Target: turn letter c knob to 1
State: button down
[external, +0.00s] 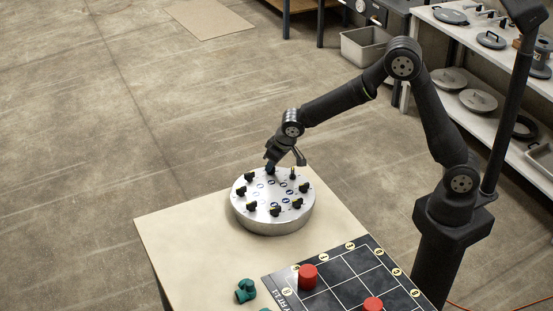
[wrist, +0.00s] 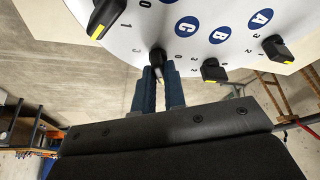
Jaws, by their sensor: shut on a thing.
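A round silver drum (external: 272,222) stands on the table with black knobs around the rim of its top. My gripper (external: 271,165) reaches down to the drum's far edge. In the wrist view, blue letter discs A, B and C (wrist: 187,27) show on the white top. The letter c knob (wrist: 157,57) is the dark knob below disc C, and my two blue-grey fingers (wrist: 162,88) are shut on it. The fingers partly cover it, and its pointer's exact setting cannot be read. The B knob (wrist: 213,70) and A knob (wrist: 277,48) are close by on the right.
Another knob with a yellow mark (wrist: 107,18) sits at the upper left of the wrist view. On the table (external: 185,225) are a black grid board (external: 345,283), two red cylinders (external: 307,277) and a teal fitting (external: 245,291). The table's left part is clear.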

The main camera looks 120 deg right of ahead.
dwell(0.3)
jog(key=c, duration=1.5)
grip_release()
jog(key=shift+r, duration=0.1)
jog(key=v, duration=1.7)
jog(key=shift+s+a, duration=0.1)
jog(key=shift+a, duration=0.05)
jog(key=x, duration=1.7)
